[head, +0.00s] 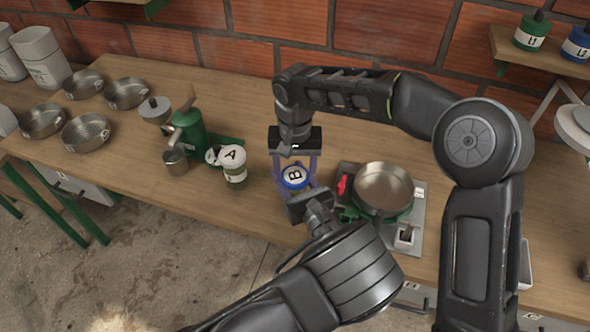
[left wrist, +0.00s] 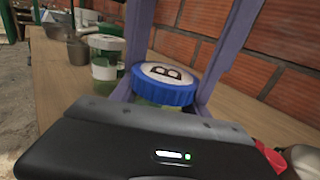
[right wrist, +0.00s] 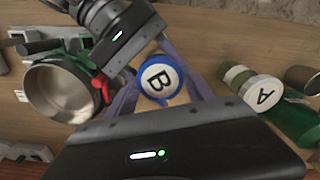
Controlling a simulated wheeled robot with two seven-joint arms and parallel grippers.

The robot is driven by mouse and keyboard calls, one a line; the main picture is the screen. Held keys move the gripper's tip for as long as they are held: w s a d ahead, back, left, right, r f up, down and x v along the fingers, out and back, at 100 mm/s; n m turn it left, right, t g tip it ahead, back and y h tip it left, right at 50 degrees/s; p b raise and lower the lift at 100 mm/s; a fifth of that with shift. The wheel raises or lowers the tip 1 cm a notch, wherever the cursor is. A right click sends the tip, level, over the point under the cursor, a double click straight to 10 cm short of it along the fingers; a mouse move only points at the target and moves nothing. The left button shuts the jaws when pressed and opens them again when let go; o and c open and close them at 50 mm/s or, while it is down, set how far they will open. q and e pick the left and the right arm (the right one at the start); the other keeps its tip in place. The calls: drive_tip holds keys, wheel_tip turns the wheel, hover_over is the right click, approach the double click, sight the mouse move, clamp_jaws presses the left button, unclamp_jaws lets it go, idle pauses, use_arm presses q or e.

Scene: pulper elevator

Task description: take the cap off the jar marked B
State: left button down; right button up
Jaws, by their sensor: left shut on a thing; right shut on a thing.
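The jar marked B (left wrist: 158,97) has a greenish body and a blue cap (head: 295,177) with a white top lettered B. The cap sits on the jar in the left wrist view (left wrist: 165,83) and shows from above in the right wrist view (right wrist: 158,78). My left gripper (head: 298,187) comes from the front, low down, and is shut on the jar's body; its fingertips are mostly hidden. My right gripper (head: 294,172) comes from above and behind, its purple fingers on either side of the cap, shut on it. The jar's lower body is largely hidden by the grippers.
The jar marked A (head: 234,165) stands just left, near a green grinder (head: 188,132) and a metal cup (head: 176,162). A pan (head: 383,187) on a green burner is close on the right. The brick wall (head: 300,35) backs the wooden table (head: 235,90).

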drive_tip(key=n, duration=2)
drive_tip(key=shift+r, duration=0.1)
drive_tip(key=shift+r, duration=0.2)
drive_tip(key=shift+r, duration=0.9)
